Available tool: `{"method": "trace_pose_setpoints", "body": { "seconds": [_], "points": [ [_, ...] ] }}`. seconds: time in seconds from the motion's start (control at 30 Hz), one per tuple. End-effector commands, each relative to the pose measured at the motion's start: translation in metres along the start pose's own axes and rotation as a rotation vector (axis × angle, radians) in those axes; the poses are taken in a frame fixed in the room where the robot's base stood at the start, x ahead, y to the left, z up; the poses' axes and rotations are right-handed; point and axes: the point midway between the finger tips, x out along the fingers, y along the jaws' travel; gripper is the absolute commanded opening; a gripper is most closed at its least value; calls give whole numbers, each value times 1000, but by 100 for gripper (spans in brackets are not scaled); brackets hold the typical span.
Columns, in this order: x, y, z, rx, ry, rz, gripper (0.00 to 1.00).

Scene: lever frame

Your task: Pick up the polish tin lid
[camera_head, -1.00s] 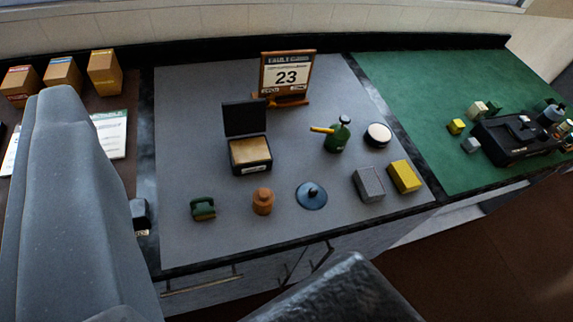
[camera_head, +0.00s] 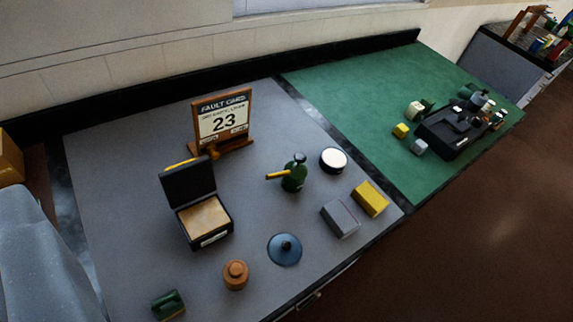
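A blue disc with a dark knob (camera_head: 285,249) lies flat on the grey mat near its front edge; it looks like the polish tin lid. A round black tin with a pale top (camera_head: 333,160) stands farther back and to the right, apart from the disc. It may be the polish tin. A smooth grey-blue part at the lower left edge seems to be mine. It is far from the disc. My gripper's fingertips do not show in this view.
Around the disc are an orange-brown knobbed pot (camera_head: 236,275), a grey block (camera_head: 341,218), a yellow block (camera_head: 370,199) and a green oil can (camera_head: 294,175). A green mat (camera_head: 345,85) lies right.

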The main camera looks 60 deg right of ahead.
Motion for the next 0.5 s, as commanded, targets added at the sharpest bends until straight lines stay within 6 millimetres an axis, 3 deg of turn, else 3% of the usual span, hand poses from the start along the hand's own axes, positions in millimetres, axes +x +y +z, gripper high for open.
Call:
{"method": "trace_pose_setpoints", "body": {
  "seconds": [0.23, 0.5],
  "points": [
    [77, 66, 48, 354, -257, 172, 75],
    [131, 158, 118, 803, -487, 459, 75]
  ]
}}
